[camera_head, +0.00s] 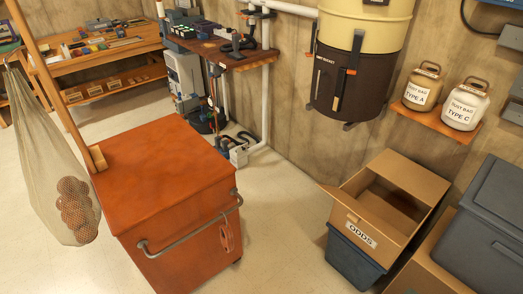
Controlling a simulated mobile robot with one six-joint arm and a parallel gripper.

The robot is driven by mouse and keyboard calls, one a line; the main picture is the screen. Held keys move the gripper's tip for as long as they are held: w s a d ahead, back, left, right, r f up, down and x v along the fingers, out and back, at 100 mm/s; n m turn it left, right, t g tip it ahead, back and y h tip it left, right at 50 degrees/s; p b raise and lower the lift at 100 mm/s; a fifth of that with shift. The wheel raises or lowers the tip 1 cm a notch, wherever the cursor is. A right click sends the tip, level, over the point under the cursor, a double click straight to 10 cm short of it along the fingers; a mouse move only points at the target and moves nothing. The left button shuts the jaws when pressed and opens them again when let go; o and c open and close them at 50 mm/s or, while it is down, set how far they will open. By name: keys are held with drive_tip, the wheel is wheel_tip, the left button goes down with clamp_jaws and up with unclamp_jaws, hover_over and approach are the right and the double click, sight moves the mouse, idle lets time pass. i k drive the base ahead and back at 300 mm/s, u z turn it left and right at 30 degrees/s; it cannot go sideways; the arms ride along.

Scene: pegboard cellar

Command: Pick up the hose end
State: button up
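I cannot clearly make out a hose end in this view. A dark grey fitting (237,45) stands on the wooden bench at the back, but it is too small to tell what it is. Dark tube-like shapes (214,115) show below that bench, with no clear end. A thin black cord or hose (476,27) curves on the wall at the upper right and leaves the picture. My gripper is not in view.
A large orange cabinet (155,175) with a bar handle stands at left centre; a net bag (45,140) hangs beside it. A cream-and-brown drum (350,75) hangs on the wall. An open box (385,205) stands at right. Floor between cabinet and box is clear.

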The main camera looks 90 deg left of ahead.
sight(224, 143)
drive_tip(key=i, duration=0.35)
drive_tip(key=z, duration=1)
drive_tip(key=k, duration=0.15)
drive_tip(key=u, duration=2.75)
drive_tip(key=k, duration=0.2)
drive_tip(key=u, duration=1.25)
drive_tip(key=i, duration=0.95)
drive_tip(key=z, duration=0.1)
